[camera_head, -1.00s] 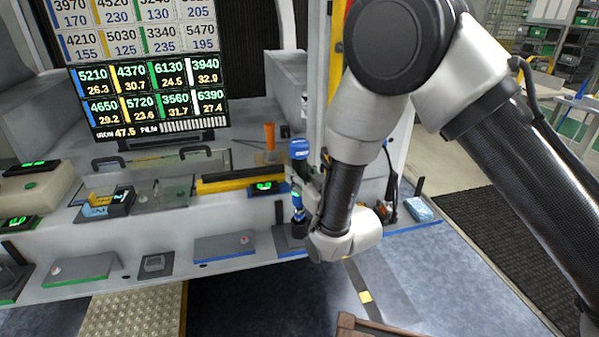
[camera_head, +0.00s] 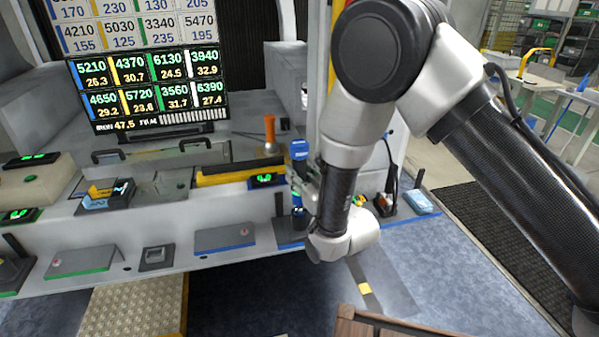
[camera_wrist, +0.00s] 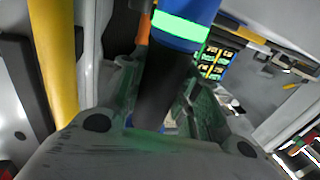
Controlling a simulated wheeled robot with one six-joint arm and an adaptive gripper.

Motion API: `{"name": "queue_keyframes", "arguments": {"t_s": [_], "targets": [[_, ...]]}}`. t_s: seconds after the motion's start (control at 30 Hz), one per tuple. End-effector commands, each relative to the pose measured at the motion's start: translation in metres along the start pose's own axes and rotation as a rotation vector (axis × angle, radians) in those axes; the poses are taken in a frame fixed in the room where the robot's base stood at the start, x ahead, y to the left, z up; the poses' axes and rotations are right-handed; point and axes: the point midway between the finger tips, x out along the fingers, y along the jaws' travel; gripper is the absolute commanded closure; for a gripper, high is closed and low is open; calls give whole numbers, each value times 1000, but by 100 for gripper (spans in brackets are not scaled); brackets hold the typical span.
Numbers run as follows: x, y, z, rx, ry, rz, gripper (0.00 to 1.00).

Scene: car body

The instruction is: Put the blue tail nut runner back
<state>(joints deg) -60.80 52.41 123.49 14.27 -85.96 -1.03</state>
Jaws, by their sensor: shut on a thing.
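The nut runner (camera_head: 299,150) is upright, with a blue top and a blue lower end. My gripper (camera_head: 306,188) is shut around its dark middle, partly hidden behind my wrist. In the wrist view my green-grey fingers (camera_wrist: 160,112) close on the black body, and the blue part with a light green band (camera_wrist: 181,28) rises above them. A dark holder (camera_head: 288,233) on the bench's front ledge shows right below the tool's lower end. I cannot tell whether the two touch.
A blue-edged pad (camera_head: 224,238) lies left of the holder. A corded tool (camera_head: 386,202) and a light-blue box (camera_head: 419,203) stand to the right. A yellow-black bar (camera_head: 240,173) and an orange-handled tool (camera_head: 269,135) are behind. A yellow post (camera_wrist: 52,60) is close in the wrist view.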

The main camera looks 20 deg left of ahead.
Motion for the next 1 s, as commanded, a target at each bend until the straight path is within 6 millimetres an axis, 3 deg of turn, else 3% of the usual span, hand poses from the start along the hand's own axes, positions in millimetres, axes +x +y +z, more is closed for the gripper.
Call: {"name": "queue_keyframes", "arguments": {"t_s": [0.7,0.73,0.8,0.87,1.0], "targets": [[1,0,16,1,5,0,100],[1,0,16,1,5,0,63],[1,0,16,1,4,0,50],[0,0,16,1,4,0,44],[0,0,17,1,3,0,44]]}}
